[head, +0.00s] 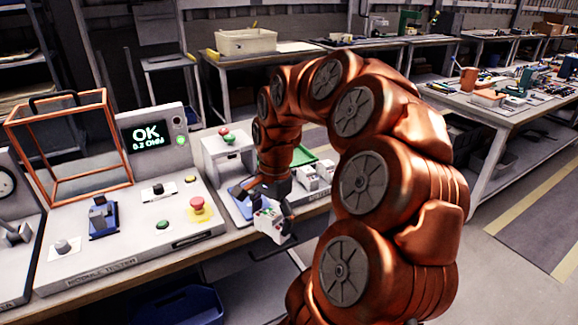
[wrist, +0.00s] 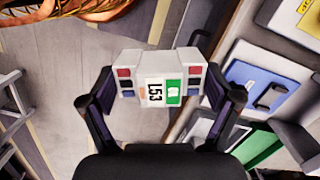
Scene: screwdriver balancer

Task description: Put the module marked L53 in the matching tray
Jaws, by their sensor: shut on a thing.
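The module marked L53 (wrist: 156,92) is a light grey block with a white L53 label, a green patch and small red and blue squares. My gripper (wrist: 160,98) is shut on it, one finger at each end, in the wrist view. In the head view, my gripper (head: 268,208) holds the module (head: 268,224) by the front edge of the bench. A green tray (head: 303,155) lies on the bench behind my gripper, partly hidden by my arm. A blue tray or plate (wrist: 255,82) and a green one (wrist: 258,148) show at the right in the wrist view. Their markings are not readable.
A module tester (head: 120,205) stands left, its screen reading OK, with an orange-framed guard (head: 72,150), a red button (head: 198,205) and a blue fixture (head: 103,218). Grey blocks (head: 315,175) sit right of my gripper. A blue bin (head: 180,308) is below the bench.

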